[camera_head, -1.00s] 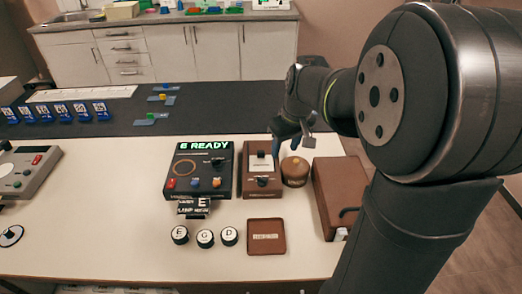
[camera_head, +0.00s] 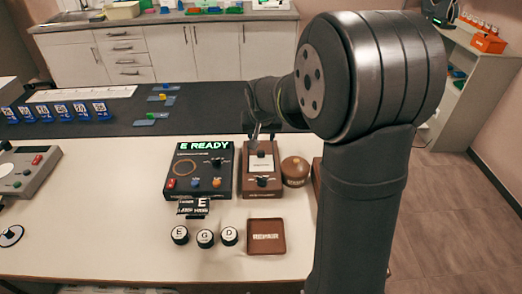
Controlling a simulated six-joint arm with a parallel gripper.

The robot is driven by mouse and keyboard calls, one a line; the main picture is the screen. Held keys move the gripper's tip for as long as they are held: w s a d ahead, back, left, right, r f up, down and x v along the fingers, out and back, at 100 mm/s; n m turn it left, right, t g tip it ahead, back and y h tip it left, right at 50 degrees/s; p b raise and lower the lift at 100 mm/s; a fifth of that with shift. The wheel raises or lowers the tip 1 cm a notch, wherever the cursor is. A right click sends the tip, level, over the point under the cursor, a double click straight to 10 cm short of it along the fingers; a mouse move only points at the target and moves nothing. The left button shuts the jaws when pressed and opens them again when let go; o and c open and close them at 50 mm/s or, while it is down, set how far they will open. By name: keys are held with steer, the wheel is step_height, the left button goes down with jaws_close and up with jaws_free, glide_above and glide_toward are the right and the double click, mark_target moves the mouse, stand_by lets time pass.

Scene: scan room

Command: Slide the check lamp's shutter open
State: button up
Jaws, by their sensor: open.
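A brown box with a white panel on its sloped top, apparently the check lamp (camera_head: 262,183), stands on the white table right of the black console. A small dark knob shows near its lower end. Which part is the shutter is too small to tell. My gripper (camera_head: 263,139) is open and empty, pointing down over the far end of this box. Its fingers overlap the box's upper edge in the picture; I cannot tell whether they touch it. The fingers hide a little of the box's far end.
The black console (camera_head: 178,164) with a lit "E READY" sign stands close on the left. A round brown pot (camera_head: 295,170) stands close on the right. Lettered black knobs (camera_head: 205,238) and a brown tray (camera_head: 266,247) lie in front. My arm hides much of the table's right side.

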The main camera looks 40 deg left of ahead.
mark_target(261, 151)
steer(key=x, duration=1)
steer(key=shift+w+a+f, duration=0.1)
steer(key=shift+f, duration=0.3)
jaws_close()
